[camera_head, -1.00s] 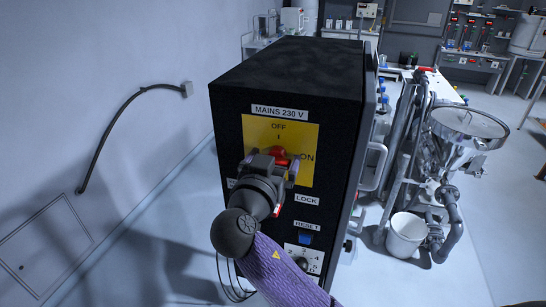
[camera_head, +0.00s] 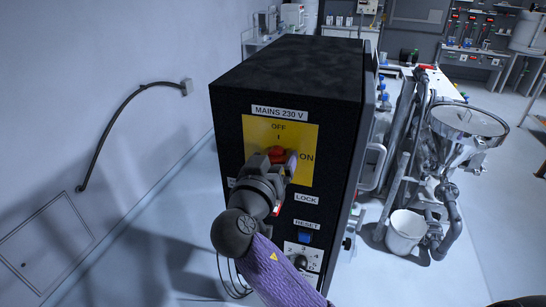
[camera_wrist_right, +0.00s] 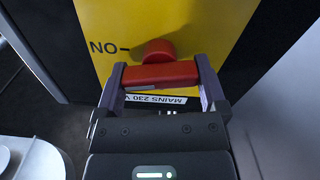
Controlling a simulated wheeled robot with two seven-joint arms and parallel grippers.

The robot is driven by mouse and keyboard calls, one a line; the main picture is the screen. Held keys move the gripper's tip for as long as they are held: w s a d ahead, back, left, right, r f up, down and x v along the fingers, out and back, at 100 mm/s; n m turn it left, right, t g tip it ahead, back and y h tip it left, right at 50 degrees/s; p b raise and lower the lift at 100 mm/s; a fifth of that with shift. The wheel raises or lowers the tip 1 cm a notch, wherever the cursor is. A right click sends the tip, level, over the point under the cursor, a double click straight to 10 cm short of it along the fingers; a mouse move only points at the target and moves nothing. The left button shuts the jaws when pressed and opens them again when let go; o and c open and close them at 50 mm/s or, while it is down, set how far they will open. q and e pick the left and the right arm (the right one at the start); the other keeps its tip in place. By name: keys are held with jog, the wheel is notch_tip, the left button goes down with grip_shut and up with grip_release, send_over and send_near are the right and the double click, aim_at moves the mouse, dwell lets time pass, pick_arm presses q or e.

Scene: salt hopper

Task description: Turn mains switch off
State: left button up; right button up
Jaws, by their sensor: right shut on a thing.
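The mains switch is a red handle (camera_head: 277,153) on a yellow plate (camera_head: 305,140) on the front of a black cabinet, below the OFF mark and left of the word ON. My right gripper (camera_head: 277,162) is at the switch and hides part of it. In the right wrist view the red handle (camera_wrist_right: 160,76) spans between the two fingers of my right gripper (camera_wrist_right: 162,78), which are shut on it. A round red hub (camera_wrist_right: 158,50) shows behind the handle. The ON mark appears upside down there. I cannot tell the handle's exact angle. My left gripper is out of view.
The black cabinet (camera_head: 295,75) has a MAINS 230 V label (camera_head: 279,113), a LOCK label (camera_head: 306,198), a blue reset button (camera_head: 305,237) and a dial (camera_head: 300,262). A steel hopper (camera_head: 468,125) and white bucket (camera_head: 405,231) stand to the right. The floor at left is clear.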

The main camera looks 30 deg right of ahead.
jog(key=n+p, duration=0.2)
jog(key=n, duration=0.2)
jog(key=shift+n, duration=0.3)
jog(key=n+p, duration=0.1)
jog(key=n, duration=0.2)
jog(key=shift+n+p, duration=0.3)
jog(key=shift+p, duration=0.1)
jog(key=n+p, duration=0.2)
jog(key=n, duration=0.2)
jog(key=shift+w+a+n+p, duration=0.1)
jog(key=shift+n+p, duration=0.25)
jog(key=shift+n, duration=0.05)
jog(key=shift+f+n+p, duration=0.15)
jog(key=shift+n+p, duration=0.35)
jog(key=shift+n, duration=0.5)
jog(key=o, duration=0.9)
